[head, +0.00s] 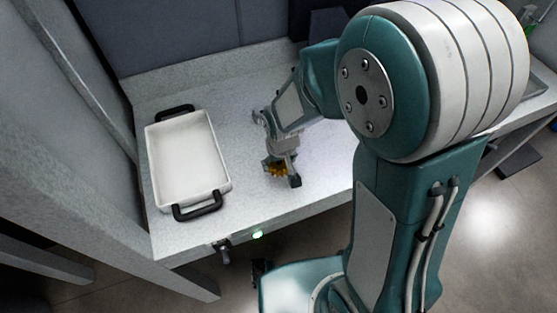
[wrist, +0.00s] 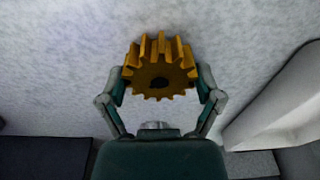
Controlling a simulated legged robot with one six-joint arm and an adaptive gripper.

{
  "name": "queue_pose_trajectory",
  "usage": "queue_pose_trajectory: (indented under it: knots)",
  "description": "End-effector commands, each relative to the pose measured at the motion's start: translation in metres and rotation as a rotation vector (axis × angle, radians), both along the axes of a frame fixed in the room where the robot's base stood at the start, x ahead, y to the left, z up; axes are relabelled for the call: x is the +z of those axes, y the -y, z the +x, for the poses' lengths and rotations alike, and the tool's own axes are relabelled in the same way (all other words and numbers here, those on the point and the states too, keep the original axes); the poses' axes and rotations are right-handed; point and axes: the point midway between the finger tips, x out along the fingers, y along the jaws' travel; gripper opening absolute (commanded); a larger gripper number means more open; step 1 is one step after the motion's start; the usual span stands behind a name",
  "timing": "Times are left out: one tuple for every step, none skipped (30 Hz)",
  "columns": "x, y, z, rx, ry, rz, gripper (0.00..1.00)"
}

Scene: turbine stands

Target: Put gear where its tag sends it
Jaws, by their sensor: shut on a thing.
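A yellow-brown gear (wrist: 160,72) with a dark hole in its face is held between the two fingers of my gripper (wrist: 160,90) in the wrist view. I cannot tell whether the gear touches the worktop. No tag is readable in either view.
A white tray (head: 209,190) with black handles stands empty on the left of the speckled worktop (head: 325,185). Its pale side also shows at the right of the wrist view (wrist: 270,115). Grey walls close in the back and left.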

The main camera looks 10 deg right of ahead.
Motion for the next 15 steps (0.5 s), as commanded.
queue_pose_trajectory:
  knots:
    - [-0.0009, -0.0004, 0.0002, 0.001, 0.001, 0.000, 0.23]
    - [-0.0014, -0.0004, 0.0003, 0.001, 0.001, 0.000, 0.23]
    - [-0.0021, -0.0005, 0.0002, 0.001, 0.001, 0.000, 0.23]
    - [-0.0025, -0.0005, 0.0003, 0.001, 0.000, 0.000, 0.23]
    - [-0.0030, -0.0005, 0.0002, 0.001, 0.000, 0.000, 0.23]
    - [-0.0030, -0.0005, 0.0002, 0.001, 0.001, 0.000, 0.93]
    - [-0.0030, -0.0005, 0.0003, 0.001, 0.001, 0.000, 1.00]
    - [-0.0029, -0.0005, 0.0003, 0.001, 0.001, 0.000, 1.00]
    - [-0.0030, -0.0005, 0.0002, 0.001, 0.001, 0.000, 1.00]
    - [-0.0030, -0.0005, 0.0002, 0.001, 0.001, 0.000, 1.00]
    - [-0.0030, -0.0005, 0.0002, 0.001, 0.000, 0.000, 1.00]
    - [-0.0030, -0.0005, 0.0001, 0.001, 0.000, 0.000, 1.00]
    - [-0.0030, -0.0005, 0.0001, 0.001, 0.000, 0.000, 1.00]
    - [-0.0030, -0.0004, 0.0002, 0.000, 0.000, 0.000, 1.00]
    - [-0.0030, -0.0003, 0.0001, 0.000, 0.000, 0.000, 1.00]
